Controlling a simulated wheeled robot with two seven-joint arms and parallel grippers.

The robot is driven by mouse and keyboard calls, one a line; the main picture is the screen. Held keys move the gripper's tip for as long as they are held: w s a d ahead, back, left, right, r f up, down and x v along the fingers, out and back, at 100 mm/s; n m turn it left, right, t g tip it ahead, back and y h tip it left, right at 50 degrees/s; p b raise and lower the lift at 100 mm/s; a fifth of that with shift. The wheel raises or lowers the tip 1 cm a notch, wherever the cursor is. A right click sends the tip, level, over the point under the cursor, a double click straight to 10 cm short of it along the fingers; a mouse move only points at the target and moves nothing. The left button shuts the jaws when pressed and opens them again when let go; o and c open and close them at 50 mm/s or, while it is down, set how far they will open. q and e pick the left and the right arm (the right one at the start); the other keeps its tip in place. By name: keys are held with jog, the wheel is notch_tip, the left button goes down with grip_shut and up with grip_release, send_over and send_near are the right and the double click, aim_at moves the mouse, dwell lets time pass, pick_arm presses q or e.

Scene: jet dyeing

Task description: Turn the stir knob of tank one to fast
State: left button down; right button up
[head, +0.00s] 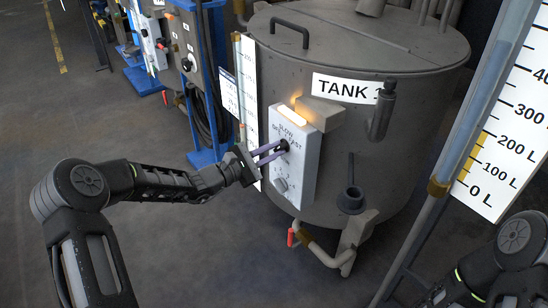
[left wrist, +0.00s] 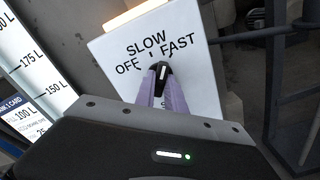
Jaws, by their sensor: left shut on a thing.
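Tank one (head: 405,140) is a grey lidded vessel labelled TANK 1 in the head view. A white control panel (head: 301,175) is on its front; it also shows in the left wrist view (left wrist: 205,85). The black stir knob (head: 284,145) has SLOW, OFF and FAST marked around it. My left gripper (head: 277,149) is shut on the knob, with its purple fingers on either side of it. In the left wrist view the knob (left wrist: 161,71) shows a white pointer line that looks roughly upward, slightly right of the SLOW tick. The fingers hide the knob's lower part.
A lit orange lamp (head: 291,115) is on top of the panel. A second, grey knob (head: 281,185) sits lower on it. Floor at left is clear.

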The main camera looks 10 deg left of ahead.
pick_arm(q)
jog(key=shift+f+m+b, duration=0.1)
jog(key=shift+m+b, duration=1.2)
jog(key=shift+m, duration=0.1)
jog(key=c, duration=1.4)
grip_release()
jog(key=shift+a, duration=0.1)
jog(key=p+v, duration=0.1)
jog(key=v, duration=0.6)
jog(key=shift+s, duration=0.3)
jog(key=shift+a, duration=0.15)
